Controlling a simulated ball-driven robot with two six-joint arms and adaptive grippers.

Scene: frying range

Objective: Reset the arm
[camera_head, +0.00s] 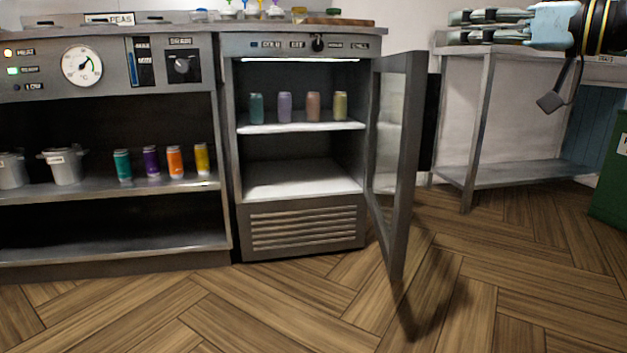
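Part of my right arm, with black and yellow bands, shows at the top right edge, in front of the right-hand steel table. A dark jointed piece hangs from it and ends in a flat pad, which looks like part of my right gripper (552,101). Its other finger cannot be made out, so I cannot tell whether it is open or shut. Nothing is seen held in it. It is in the air, to the right of the open fridge door (411,160) and apart from it. My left arm and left gripper are not in view.
The fridge (305,228) stands open, with several cans (313,106) on its upper shelf. Several coloured cans (175,162) and pots (65,166) stand on the left shelf. A steel table (520,174) and green bin (609,180) are at right. The front floor is clear.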

